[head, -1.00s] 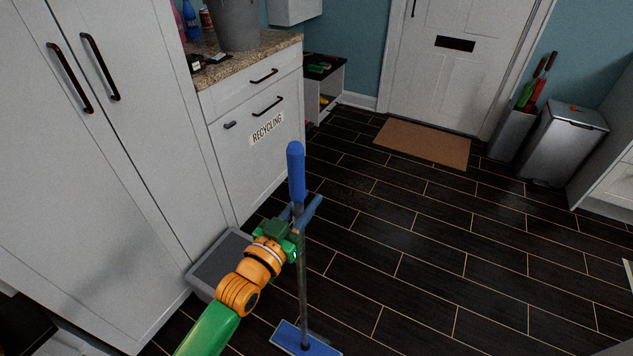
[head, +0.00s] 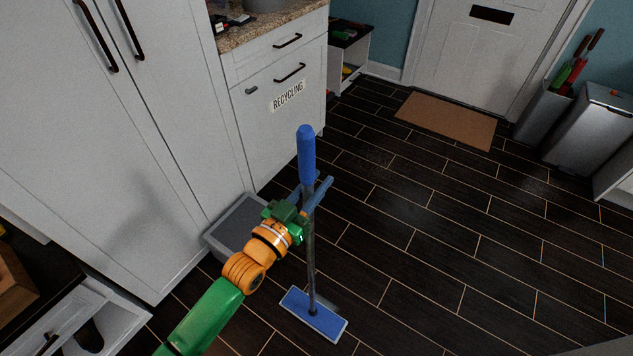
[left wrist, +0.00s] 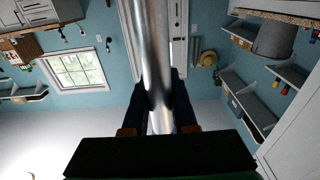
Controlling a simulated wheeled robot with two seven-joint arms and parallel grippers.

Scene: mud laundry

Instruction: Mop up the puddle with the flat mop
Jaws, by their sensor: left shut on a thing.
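The flat mop (head: 313,314) stands upright with its blue rectangular head at the dark tile floor. Its grey pole rises to a blue handle grip (head: 306,155). My left gripper (head: 313,196) is shut on the pole just below the blue grip. In the left wrist view the metal pole (left wrist: 152,60) runs between the two dark fingers. I cannot make out a clear puddle on the floor; only faint sheen shows on the tiles. My right gripper is in neither view.
A grey tray (head: 216,238) lies on the floor beside the white cabinets (head: 150,150), just left of the mop. A brown doormat (head: 446,119) lies before the white door. Metal bins (head: 592,125) stand at the right. The middle and right floor (head: 440,230) is clear.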

